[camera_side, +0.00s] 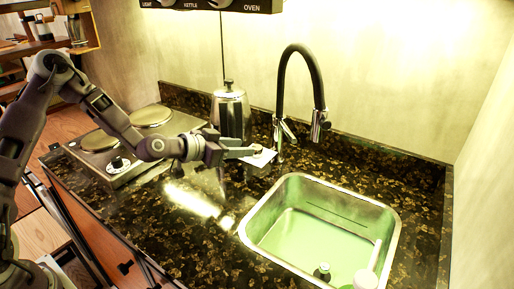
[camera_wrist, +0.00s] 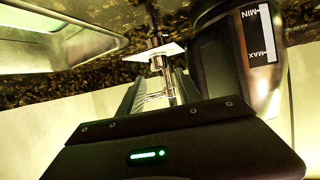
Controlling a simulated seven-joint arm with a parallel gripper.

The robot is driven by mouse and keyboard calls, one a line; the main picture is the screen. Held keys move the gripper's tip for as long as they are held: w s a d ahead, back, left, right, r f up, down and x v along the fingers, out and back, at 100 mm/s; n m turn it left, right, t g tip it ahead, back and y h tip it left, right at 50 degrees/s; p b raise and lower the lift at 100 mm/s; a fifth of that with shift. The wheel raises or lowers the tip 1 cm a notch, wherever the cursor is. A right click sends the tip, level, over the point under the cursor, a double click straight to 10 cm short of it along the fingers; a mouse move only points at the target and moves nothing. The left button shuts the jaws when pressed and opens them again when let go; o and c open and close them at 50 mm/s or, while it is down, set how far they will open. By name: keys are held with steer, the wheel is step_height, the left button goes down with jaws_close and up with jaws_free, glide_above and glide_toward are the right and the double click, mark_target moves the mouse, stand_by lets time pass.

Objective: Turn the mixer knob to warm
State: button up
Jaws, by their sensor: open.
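The tap (camera_side: 303,52) has a tall black gooseneck and a metal body (camera_side: 279,134) behind the sink. A small white plate (camera_side: 261,158) shows at the tip of my gripper (camera_side: 250,152) in the side view. In the wrist view the white plate (camera_wrist: 167,52) sits around a small metal fitting (camera_wrist: 155,42), which may be the mixer knob. My gripper (camera_wrist: 157,88) is open there, its fingers pointing toward the fitting. Whether they touch it, and which way the knob is set, I cannot tell.
A metal kettle (camera_side: 230,112) stands close behind my gripper; its MIN and MAX gauge (camera_wrist: 262,35) shows in the wrist view. The sink (camera_side: 246,232) is to the right, holding a white-handled item (camera_side: 368,272). A hob (camera_side: 117,158) is at left. The counter front is clear.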

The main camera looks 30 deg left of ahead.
mark_target(257, 147)
steer(key=x, duration=0.7)
jaws_close()
